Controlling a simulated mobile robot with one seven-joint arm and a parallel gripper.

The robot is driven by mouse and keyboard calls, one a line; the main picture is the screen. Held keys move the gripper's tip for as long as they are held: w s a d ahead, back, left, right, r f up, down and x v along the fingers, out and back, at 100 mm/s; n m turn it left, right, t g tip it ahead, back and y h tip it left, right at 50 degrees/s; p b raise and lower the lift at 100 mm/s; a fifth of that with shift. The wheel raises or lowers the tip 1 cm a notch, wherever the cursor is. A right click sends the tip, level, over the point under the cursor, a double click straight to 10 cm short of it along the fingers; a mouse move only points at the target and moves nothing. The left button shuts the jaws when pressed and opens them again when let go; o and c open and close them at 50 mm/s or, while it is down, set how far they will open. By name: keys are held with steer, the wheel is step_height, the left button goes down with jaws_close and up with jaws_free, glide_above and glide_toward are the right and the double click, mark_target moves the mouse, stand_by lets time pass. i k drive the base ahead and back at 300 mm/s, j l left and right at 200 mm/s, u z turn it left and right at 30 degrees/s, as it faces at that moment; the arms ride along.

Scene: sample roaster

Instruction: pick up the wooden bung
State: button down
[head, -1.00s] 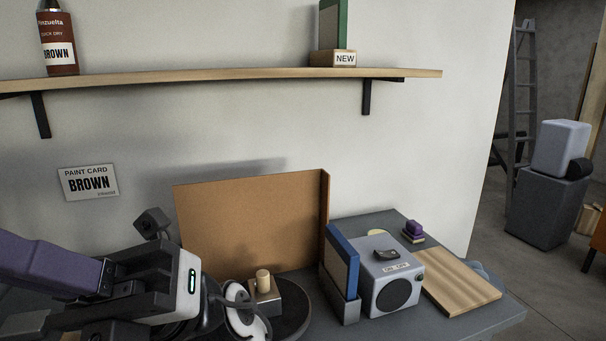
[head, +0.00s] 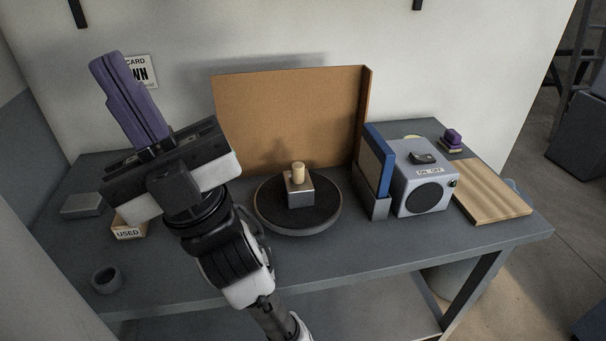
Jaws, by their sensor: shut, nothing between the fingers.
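The wooden bung (head: 298,172) is a small pale cylinder. It stands upright on a grey metal block (head: 300,194), which sits on a round dark turntable (head: 270,212) on the bench. My gripper (head: 106,62) has purple fingers, shut with nothing between them. It points up and away to the left in the head view, well clear of the bung. The bung is unobstructed in this view; my arm passes to the left of the turntable.
A brown upright panel (head: 290,110) stands behind the turntable. Right of it are a blue-edged upright piece (head: 376,160), a grey box with a dial (head: 420,180) and a wooden board (head: 490,190). A box marked USED (head: 128,231) and a small round dish (head: 106,278) lie left.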

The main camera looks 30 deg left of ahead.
mark_target(297, 168)
steer(key=i+j+u, duration=0.15)
steer(key=j+u, duration=0.15)
steer(key=u, duration=0.2)
steer(key=i+j+u, duration=0.25)
steer(key=i, duration=0.2)
steer(key=l, duration=0.1)
